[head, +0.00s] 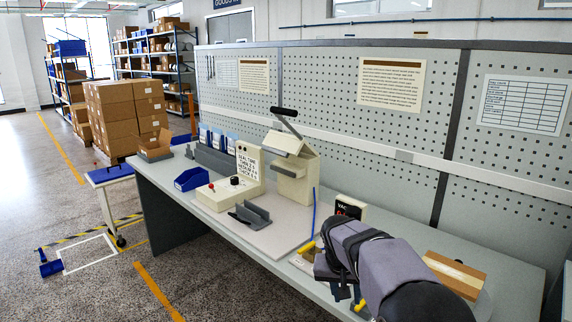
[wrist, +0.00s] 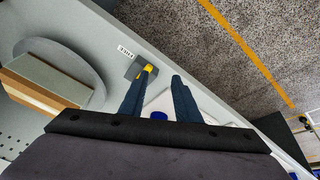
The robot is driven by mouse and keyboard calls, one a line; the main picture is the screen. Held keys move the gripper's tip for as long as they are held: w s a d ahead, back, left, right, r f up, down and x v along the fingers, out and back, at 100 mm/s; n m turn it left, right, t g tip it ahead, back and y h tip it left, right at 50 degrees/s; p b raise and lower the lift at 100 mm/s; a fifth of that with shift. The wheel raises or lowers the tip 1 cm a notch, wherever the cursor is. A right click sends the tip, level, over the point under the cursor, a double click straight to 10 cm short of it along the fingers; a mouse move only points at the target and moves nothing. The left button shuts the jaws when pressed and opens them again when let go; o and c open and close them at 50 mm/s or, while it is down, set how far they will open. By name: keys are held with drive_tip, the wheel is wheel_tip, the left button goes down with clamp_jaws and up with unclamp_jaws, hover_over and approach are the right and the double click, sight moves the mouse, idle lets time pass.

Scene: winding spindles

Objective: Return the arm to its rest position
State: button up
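My arm (head: 385,262), grey and dark, reaches in from the lower right of the head view over the near part of the bench. My gripper (head: 345,296) hangs low near the bench's front edge, partly hidden by the arm. In the wrist view my gripper (wrist: 161,76) shows two dark blue fingers clearly apart, with nothing held between them. A white item with a blue round part (wrist: 158,115) lies below and behind the fingers. A grey block with a yellow part (wrist: 142,68) is by the left fingertip; contact cannot be told.
The bench (head: 240,236) carries a cream press (head: 295,172), a control box (head: 228,194), a blue bin (head: 190,179) and a VAC display (head: 349,208). A wooden block (head: 455,274) sits on a round grey disc (wrist: 88,68). A perforated panel (head: 330,95) stands behind.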

drive_tip(key=s+a+f+n+g+y+p, duration=0.1)
drive_tip(key=s+f+n+g, duration=0.1)
drive_tip(key=s+f, duration=0.5)
drive_tip(key=s+a+f+n+g+y, duration=0.1)
drive_tip(key=s+f+n+g, duration=0.15)
drive_tip(key=s, duration=0.85)
drive_tip(key=s+p, duration=0.2)
drive_tip(key=s, duration=1)
wheel_tip(320, 180, up, 6)
drive_tip(key=d+m+t+p, duration=0.1)
drive_tip(key=m+p, duration=0.1)
drive_tip(key=p, duration=0.1)
wheel_tip(320, 180, down, 32)
drive_tip(key=b, duration=3.2)
drive_tip(key=shift+f+b, duration=0.25)
drive_tip(key=shift+b, duration=0.15)
drive_tip(key=shift+d+n, duration=0.1)
drive_tip(key=shift+n, duration=0.15)
